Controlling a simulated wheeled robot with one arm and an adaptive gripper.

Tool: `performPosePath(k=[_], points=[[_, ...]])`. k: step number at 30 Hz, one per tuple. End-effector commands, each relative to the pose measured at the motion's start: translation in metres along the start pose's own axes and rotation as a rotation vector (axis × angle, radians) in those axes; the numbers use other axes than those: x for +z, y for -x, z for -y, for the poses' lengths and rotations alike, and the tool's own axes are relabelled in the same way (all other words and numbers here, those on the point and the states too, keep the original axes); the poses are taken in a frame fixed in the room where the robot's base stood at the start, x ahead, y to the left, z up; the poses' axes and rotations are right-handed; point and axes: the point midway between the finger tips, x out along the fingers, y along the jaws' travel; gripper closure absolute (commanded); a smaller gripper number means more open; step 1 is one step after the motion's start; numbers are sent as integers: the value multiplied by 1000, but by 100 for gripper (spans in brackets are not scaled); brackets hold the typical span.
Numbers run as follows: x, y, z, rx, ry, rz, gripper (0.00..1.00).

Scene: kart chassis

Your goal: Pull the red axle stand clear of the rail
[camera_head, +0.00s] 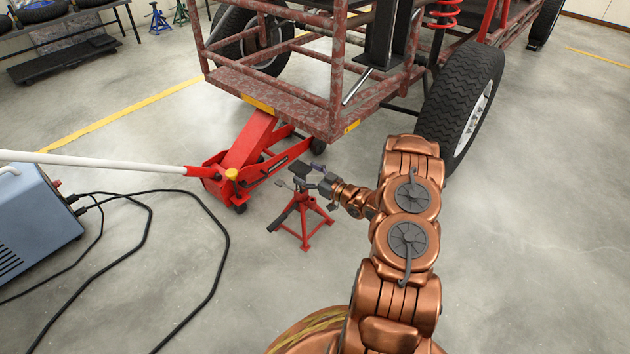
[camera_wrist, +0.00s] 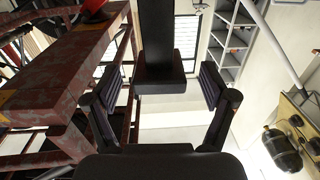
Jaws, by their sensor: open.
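The red axle stand (camera_head: 303,218) stands upright on the floor, its legs spread, in front of the rusty kart frame. Its dark top is partly hidden by my gripper (camera_head: 314,179), which reaches in from the right at about that height. The frame's lower front rail (camera_head: 285,112) is behind the stand in the head view. In the wrist view, my gripper (camera_wrist: 160,97) is open, its two fingers apart. A dark bar with a block end (camera_wrist: 160,72) shows between and beyond them; I cannot tell whether they touch it. The rusty frame (camera_wrist: 62,75) is on the left there.
A red floor jack (camera_head: 245,155) with a long pale handle sits left of the stand, under the frame's corner. A blue box (camera_head: 35,210) with black cables lies at left. A large tyre (camera_head: 462,105) is at right. The floor in front of the stand is clear.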

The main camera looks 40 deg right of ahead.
Motion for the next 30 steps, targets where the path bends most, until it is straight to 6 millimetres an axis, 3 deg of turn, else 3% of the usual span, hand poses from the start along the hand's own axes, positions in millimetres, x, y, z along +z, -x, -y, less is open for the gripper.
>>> performPosePath(k=[7,19,30], points=[[1,-22,0,1,0,0,17],[0,-26,0,2,-1,1,18],[0,-26,0,2,-1,2,56]])
